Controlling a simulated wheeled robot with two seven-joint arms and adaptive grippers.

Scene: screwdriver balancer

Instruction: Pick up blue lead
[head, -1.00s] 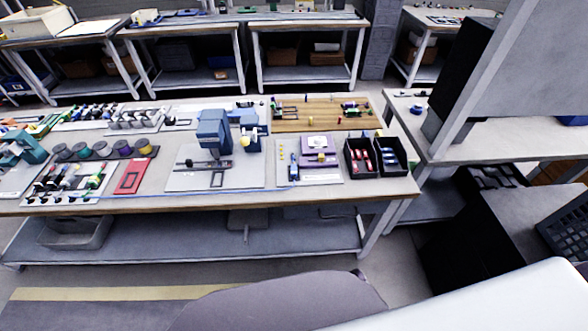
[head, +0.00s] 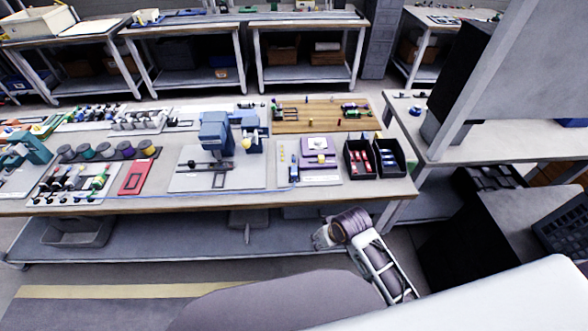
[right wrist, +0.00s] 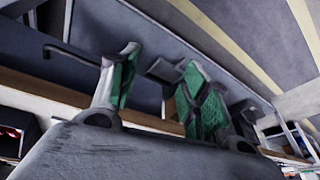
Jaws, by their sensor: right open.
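A thin blue lead (head: 225,191) lies along the front part of the workbench and runs right to a small blue piece (head: 294,172) at the edge of a white board. My right gripper (head: 322,238) is below and in front of the bench's front edge, well apart from the lead. In the right wrist view my right gripper (right wrist: 160,90) shows two separated fingers with green pads, open with nothing between them. My left gripper is in neither current view.
The workbench (head: 350,190) holds a blue machine (head: 216,130) on a grey plate, a red tray (head: 138,177), several spools and two black bins (head: 391,155). A lower shelf (head: 180,240) lies under it. A grey cabinet stands to the right.

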